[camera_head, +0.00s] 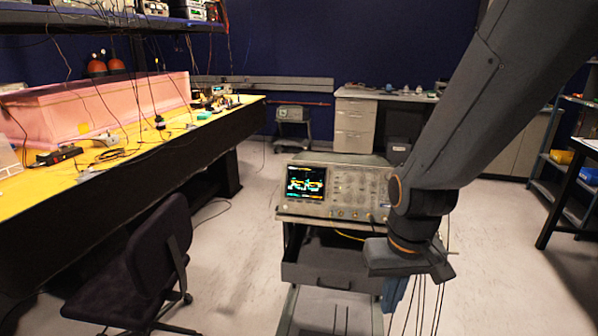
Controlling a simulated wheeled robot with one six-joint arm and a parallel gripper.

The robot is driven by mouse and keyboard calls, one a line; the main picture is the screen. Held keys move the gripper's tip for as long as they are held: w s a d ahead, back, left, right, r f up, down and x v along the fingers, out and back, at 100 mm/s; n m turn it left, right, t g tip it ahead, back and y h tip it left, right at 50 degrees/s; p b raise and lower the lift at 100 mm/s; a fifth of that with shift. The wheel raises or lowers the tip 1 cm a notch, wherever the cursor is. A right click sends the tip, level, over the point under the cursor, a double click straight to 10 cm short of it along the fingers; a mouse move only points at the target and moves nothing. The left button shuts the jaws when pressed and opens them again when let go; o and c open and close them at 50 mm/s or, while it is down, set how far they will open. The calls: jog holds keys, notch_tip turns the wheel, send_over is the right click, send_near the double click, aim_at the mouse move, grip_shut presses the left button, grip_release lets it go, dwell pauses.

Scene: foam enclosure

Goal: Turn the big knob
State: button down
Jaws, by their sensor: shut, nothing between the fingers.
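A beige oscilloscope (335,188) with a lit screen stands on a cart in the middle of the view. Several knobs (352,189) show on its front panel, right of the screen. They are too small to tell which is the big knob. My arm comes down from the upper right and covers the right end of the oscilloscope. My gripper (394,296) hangs at the end of the arm, pointing down, in front of the cart's right side and lower than the panel. It is shut and empty, apart from the knobs.
The cart has a grey drawer (333,268) under the oscilloscope. A dark chair (140,265) stands at the lower left by a yellow-topped bench (128,150) with a pink foam enclosure (95,103). Dark shelving (570,185) stands at the right. Floor is free between chair and cart.

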dwell(0.4)
jog(key=c, duration=1.7)
grip_release()
jog(key=shift+w, duration=0.1)
jog(key=shift+o, duration=0.9)
jog(key=w+d+f+t, duration=0.1)
jog(key=w+t, duration=0.1)
jog(key=w, duration=0.3)
jog(key=w+d+f+t+b, duration=0.1)
jog(key=w+t, duration=0.1)
jog(key=w, duration=0.3)
jog(key=shift+w+d, duration=0.25)
jog(key=t+h+b, duration=0.2)
jog(key=t+b, duration=0.1)
jog(key=t, duration=1)
send_near(392, 180)
jog(key=shift+n, duration=0.4)
jog(key=w, duration=0.2)
jog(key=w+p, duration=0.1)
jog(key=w, duration=0.2)
jog(key=w+p, duration=0.1)
jog(key=w, duration=0.2)
jog(key=shift+w+d+r, duration=0.1)
jog(key=shift+w+d, duration=0.05)
jog(key=shift+d, duration=0.25)
jog(key=shift+c, duration=0.2)
